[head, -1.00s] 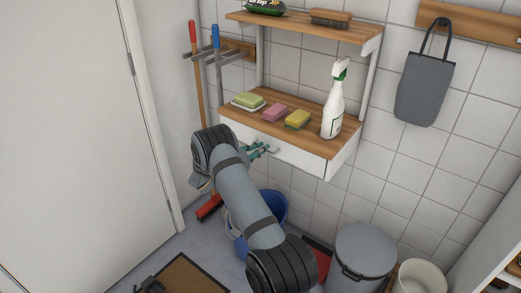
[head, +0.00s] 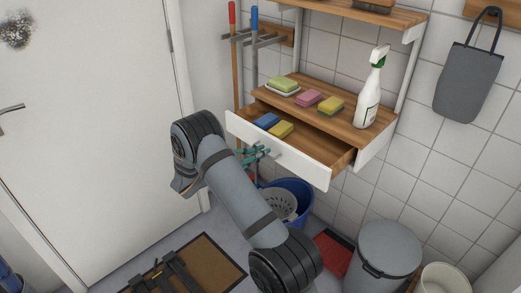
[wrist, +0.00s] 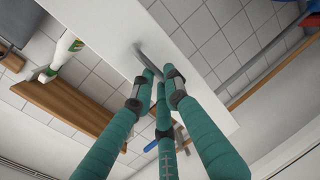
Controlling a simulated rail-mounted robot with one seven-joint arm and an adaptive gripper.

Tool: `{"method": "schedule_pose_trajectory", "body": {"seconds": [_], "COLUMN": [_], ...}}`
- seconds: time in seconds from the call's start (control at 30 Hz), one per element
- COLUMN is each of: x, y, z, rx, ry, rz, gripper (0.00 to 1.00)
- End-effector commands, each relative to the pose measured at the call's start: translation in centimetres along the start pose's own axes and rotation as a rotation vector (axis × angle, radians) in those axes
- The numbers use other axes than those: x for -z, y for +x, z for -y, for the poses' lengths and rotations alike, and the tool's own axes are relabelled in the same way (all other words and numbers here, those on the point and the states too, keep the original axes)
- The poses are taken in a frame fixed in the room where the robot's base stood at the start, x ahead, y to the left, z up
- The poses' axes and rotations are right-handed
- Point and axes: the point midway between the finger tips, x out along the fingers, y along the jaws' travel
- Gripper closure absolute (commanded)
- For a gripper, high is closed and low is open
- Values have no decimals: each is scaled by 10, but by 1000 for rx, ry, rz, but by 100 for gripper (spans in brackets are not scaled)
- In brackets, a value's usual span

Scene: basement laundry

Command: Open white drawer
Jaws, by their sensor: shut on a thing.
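The white drawer (head: 305,168) below the wooden shelf stands pulled out in the head view. Its wooden inside shows a blue sponge (head: 267,121) and a yellow sponge (head: 281,129). My gripper (head: 254,154) is at the drawer's front. In the wrist view my gripper (wrist: 155,82) is shut on the grey drawer handle (wrist: 147,58), with the white drawer front (wrist: 110,28) right beyond it. The fingers partly cover the handle.
Soaps, sponges and an upright spray bottle (head: 369,95) stand on the shelf (head: 345,129) above the drawer. A blue bucket (head: 300,187) and a grey bin (head: 385,252) stand below. The white door (head: 95,150) is at left.

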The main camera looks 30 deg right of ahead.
Motion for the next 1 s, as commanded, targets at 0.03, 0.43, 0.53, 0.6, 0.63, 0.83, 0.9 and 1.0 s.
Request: {"method": "schedule_pose_trajectory", "body": {"seconds": [0.03, 0.43, 0.53, 0.6, 0.63, 0.83, 0.9, 1.0], "x": [-3, -7, -7, -7, -7, -7, -7, -7], "y": [0, 0, 0, 0, 0, 0, 0, 0], "z": [1, 0, 0, 0, 0, 0, 0, 0], "rx": [0, 0, 0, 0, 0, 0, 0, 0], "ry": [2, 5, 5, 5, 5, 5, 5, 5], "rz": [7, 18, 18, 18, 18, 17, 17, 17], "gripper": [100, 100, 86, 82, 81, 69, 68, 68]}}
